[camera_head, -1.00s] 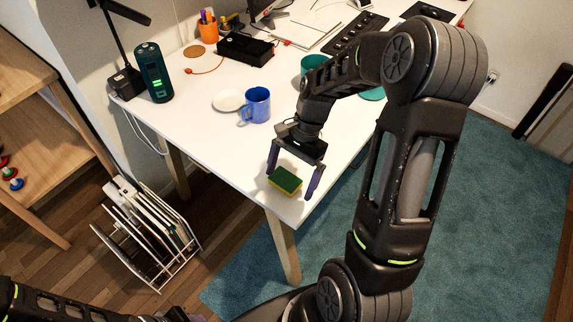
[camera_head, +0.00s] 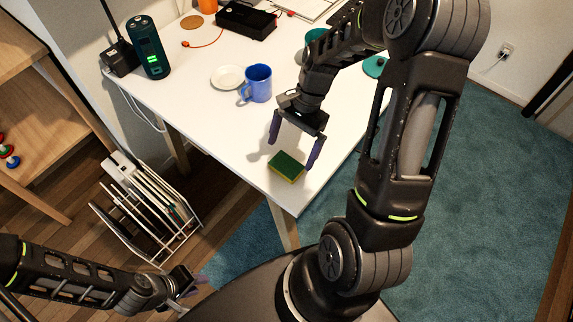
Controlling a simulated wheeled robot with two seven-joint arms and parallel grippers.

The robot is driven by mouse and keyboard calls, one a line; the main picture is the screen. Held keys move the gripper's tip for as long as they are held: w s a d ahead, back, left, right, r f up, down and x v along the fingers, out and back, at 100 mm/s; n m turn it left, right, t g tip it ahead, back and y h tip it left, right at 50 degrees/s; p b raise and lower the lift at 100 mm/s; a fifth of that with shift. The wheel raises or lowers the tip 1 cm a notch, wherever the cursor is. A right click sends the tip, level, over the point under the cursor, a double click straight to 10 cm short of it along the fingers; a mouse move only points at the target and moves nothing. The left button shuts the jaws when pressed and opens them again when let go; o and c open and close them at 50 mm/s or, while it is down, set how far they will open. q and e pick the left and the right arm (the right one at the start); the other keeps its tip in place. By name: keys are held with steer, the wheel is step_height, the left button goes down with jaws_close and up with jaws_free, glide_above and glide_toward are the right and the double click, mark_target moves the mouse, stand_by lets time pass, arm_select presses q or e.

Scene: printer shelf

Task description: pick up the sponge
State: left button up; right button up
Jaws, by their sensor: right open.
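The sponge (camera_head: 286,167), green on top with a yellow layer below, lies flat on the white table (camera_head: 205,122) near its front corner. My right gripper (camera_head: 292,155) is open and empty, pointing down. Its two fingertips are just beyond and above the sponge in the picture, one toward each side, and do not grip it. The exact height over the table is hard to tell. My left gripper (camera_head: 190,284) is low at the left, off the table, over the floor area. Its fingers are small and partly overlapping, so their opening is unclear.
A blue mug (camera_head: 257,84) and a white saucer (camera_head: 227,77) stand left of my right gripper. A dark green cylinder (camera_head: 149,48) stands at the table's left edge. A wire rack (camera_head: 150,205) stands on the floor. The tabletop left of the sponge is clear.

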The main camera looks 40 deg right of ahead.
mark_target(287, 164)
steer(key=shift+p+x, duration=0.55)
steer(key=shift+x, duration=2.1)
steer(key=shift+s, duration=0.1)
steer(key=c, duration=1.4)
